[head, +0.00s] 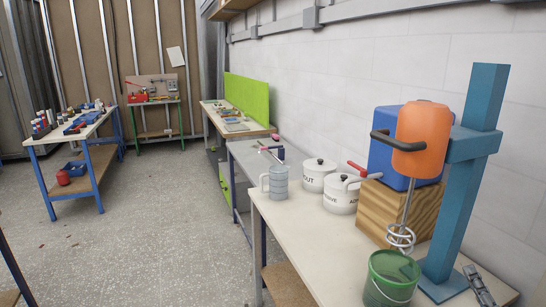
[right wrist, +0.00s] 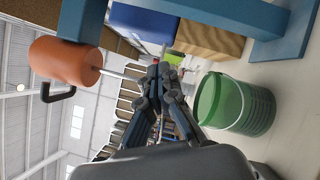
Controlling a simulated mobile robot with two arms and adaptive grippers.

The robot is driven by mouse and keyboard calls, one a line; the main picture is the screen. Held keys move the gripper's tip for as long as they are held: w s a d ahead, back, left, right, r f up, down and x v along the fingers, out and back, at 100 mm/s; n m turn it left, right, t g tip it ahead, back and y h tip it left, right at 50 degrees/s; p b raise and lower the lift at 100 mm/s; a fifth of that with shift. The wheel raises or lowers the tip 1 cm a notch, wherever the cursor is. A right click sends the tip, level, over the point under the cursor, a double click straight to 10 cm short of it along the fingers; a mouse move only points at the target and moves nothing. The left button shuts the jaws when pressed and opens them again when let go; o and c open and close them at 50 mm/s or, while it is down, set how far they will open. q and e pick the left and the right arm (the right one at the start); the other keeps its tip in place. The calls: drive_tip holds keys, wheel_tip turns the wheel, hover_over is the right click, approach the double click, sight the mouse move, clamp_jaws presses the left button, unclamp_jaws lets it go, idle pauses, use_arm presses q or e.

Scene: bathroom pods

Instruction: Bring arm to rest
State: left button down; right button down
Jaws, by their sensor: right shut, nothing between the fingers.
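My right gripper (head: 474,279) shows at the lower right of the head view, near the right edge of the workbench (head: 335,262). Its fingers (right wrist: 163,72) are together and empty in the right wrist view. A green translucent bucket (head: 390,280) stands on the bench to the left of the gripper in the head view. It also shows to the right of the fingers in the right wrist view (right wrist: 236,104). My left gripper is in neither view.
A blue stand (head: 456,215) holds an orange mixer (head: 421,141) with a wire whisk (head: 401,238) above the bench. Behind are a wooden block (head: 377,210), a blue box (head: 385,160), white pots (head: 341,195) and a grey jug (head: 278,183).

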drive_tip(key=s+a+f+m+g+h, duration=0.1)
drive_tip(key=s+a+f+m+g, duration=0.35)
drive_tip(key=s+f+m, duration=0.35)
drive_tip(key=s+a+f+m+g, duration=0.4)
drive_tip(key=f+m, duration=0.3)
drive_tip(key=f, duration=0.4)
drive_tip(key=s+a+f+m+g+y, duration=0.2)
drive_tip(key=s+a+f+m+g, duration=0.15)
drive_tip(key=s+a, duration=0.35)
drive_tip(key=s+a+f+m+g+y, duration=0.2)
drive_tip(key=s+a+f+g, duration=0.15)
drive_tip(key=s+a, duration=0.25)
wheel_tip(320, 180, down, 24)
drive_tip(key=g, duration=0.2)
drive_tip(key=s+d+f+g, duration=0.1)
drive_tip(key=s+d+f, duration=0.2)
drive_tip(key=s+f, duration=1.4)
drive_tip(key=shift+s+f+n, duration=0.25)
drive_tip(key=shift+s+n, duration=0.1)
drive_tip(key=shift+s, duration=0.15)
